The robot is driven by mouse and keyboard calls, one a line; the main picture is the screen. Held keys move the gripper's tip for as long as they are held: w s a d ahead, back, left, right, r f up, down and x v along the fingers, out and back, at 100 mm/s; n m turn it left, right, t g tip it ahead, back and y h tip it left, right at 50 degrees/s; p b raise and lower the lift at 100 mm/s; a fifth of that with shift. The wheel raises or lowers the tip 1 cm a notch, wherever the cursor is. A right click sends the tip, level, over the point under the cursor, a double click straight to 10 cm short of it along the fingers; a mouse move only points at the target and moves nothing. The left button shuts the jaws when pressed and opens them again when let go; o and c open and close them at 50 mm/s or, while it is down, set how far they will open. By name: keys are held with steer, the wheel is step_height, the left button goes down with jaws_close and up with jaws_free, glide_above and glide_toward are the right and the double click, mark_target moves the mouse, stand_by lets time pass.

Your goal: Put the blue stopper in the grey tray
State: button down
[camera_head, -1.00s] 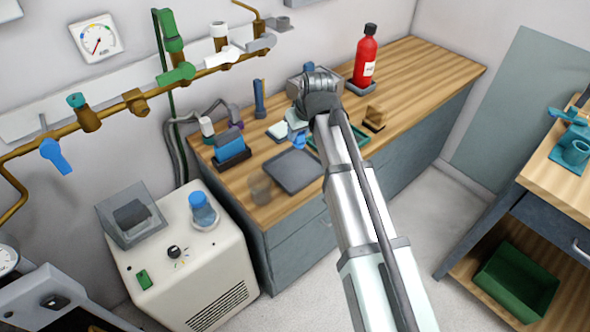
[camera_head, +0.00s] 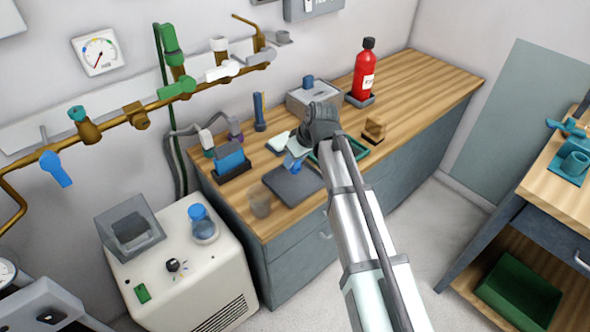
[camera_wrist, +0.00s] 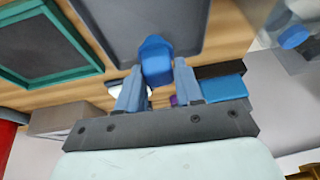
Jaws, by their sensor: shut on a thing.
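My gripper (camera_wrist: 158,80) is shut on a blue stopper (camera_wrist: 154,58), which sits between its two fingertips in the wrist view. In the head view the stopper (camera_head: 296,167) shows small below my wrist, at the back edge of the grey tray (camera_head: 283,194). The tray is flat, dark grey and low-rimmed, and its bare floor also shows in the wrist view (camera_wrist: 190,18). The stopper overlaps the tray's near part there. I cannot tell how high it is above the tray or whether it touches.
A green-rimmed tray (camera_wrist: 95,62) lies beside the grey one. A clear beaker (camera_head: 260,203) stands at the grey tray's left. A blue box in a dark holder (camera_head: 230,163) is behind-left. A red bottle (camera_head: 365,72) and a grey box (camera_head: 325,97) stand farther back.

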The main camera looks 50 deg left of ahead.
mark_target(295, 169)
steer(key=shift+f, duration=2.25)
steer(key=shift+f, duration=0.15)
steer(key=c, duration=0.7)
jaws_free()
steer(key=shift+c, duration=0.2)
steer(key=v, duration=1.2)
